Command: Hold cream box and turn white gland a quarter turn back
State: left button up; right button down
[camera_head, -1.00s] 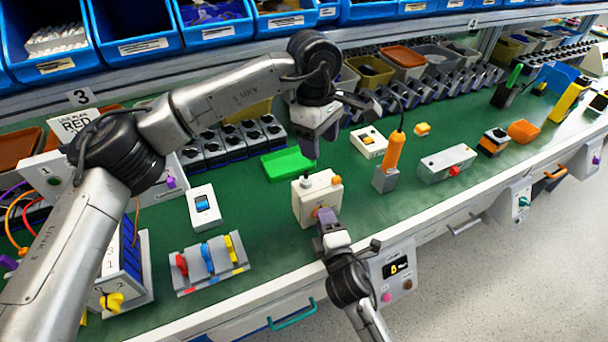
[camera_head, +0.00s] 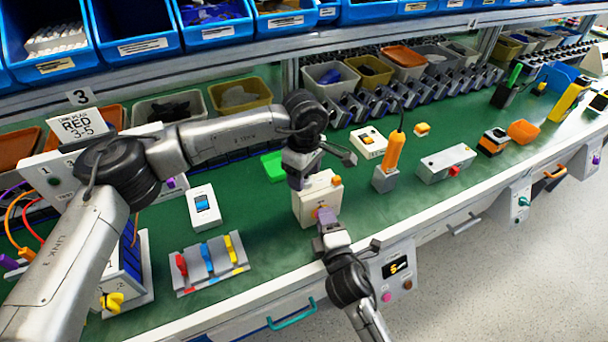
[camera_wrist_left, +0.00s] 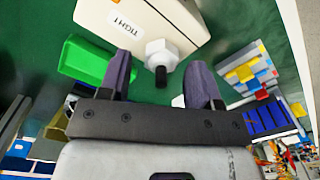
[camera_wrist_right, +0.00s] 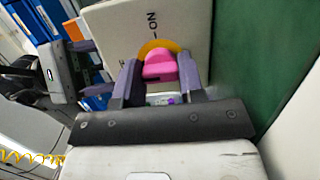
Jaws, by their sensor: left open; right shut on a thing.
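The cream box (camera_head: 309,208) stands near the front of the green bench; it also shows in the left wrist view (camera_wrist_left: 140,20) and the right wrist view (camera_wrist_right: 135,25). The white gland (camera_wrist_left: 161,53), a hex nut with a black stub, sits on it beside the word TIGHT. My left gripper (camera_wrist_left: 162,66) is open, its fingers on either side of the gland with gaps showing; in the head view it (camera_head: 300,176) hides the gland. My right gripper (camera_head: 325,228) is at the box's front, shut on a pink knob (camera_wrist_right: 160,66) with a yellow ring.
An orange button (camera_head: 336,181) is on the box top. A green tray (camera_head: 272,166) lies behind the box. An orange-handled tool (camera_head: 394,152) in a grey holder stands to the right, and a block with coloured switches (camera_head: 210,262) to the left.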

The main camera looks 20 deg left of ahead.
pick_arm(q)
jog(key=shift+f, duration=0.35)
jog(key=c, duration=0.9)
jog(key=shift+c, duration=0.2)
